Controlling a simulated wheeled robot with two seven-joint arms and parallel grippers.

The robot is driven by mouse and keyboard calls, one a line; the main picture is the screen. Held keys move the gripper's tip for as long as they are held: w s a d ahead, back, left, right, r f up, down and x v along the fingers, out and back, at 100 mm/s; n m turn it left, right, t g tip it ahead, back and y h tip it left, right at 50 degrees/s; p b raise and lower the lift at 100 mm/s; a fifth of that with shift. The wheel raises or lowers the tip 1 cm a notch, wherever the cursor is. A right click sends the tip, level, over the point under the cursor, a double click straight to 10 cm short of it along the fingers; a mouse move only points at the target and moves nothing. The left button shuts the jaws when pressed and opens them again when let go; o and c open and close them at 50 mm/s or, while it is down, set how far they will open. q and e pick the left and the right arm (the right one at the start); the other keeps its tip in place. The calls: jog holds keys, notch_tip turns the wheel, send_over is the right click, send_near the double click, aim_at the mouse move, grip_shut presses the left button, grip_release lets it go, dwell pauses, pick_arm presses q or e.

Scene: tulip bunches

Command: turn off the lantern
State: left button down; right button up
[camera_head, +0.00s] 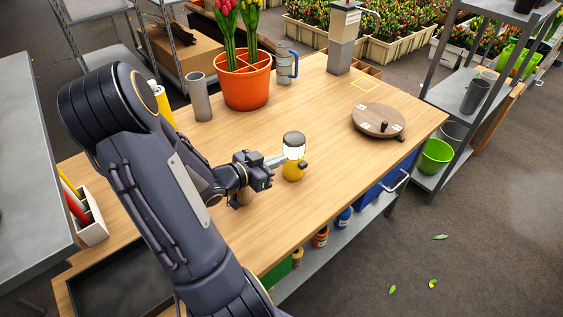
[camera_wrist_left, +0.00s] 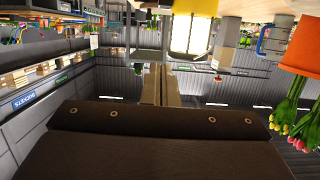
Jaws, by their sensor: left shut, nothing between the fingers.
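The lantern (camera_head: 293,157) stands upright on the wooden table. It has a dark cap, a bright glowing glass and a yellow base, with a small dark knob (camera_head: 303,165) on the base's right side. My left gripper (camera_head: 280,160) is shut and empty, with its fingertips close to the lantern's left side at about glass height. I cannot tell whether they touch it. In the left wrist view the picture is upside down; the shut fingers (camera_wrist_left: 160,85) point toward the lit glass (camera_wrist_left: 190,34), which lies slightly right of them. My right gripper is not in view.
An orange pot of tulips (camera_head: 246,86), a grey cylinder (camera_head: 199,97) and a blue-grey mug (camera_head: 286,66) stand behind the lantern. A round wooden board (camera_head: 376,118) with a dark knob lies to the right. A dark tray (camera_head: 125,285) is at the near left.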

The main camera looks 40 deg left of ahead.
aim_at(294, 157)
pick_arm(q)
jog(key=w+f, duration=0.6)
jog(key=w, duration=0.2)
jog(key=shift+d+b, duration=0.35)
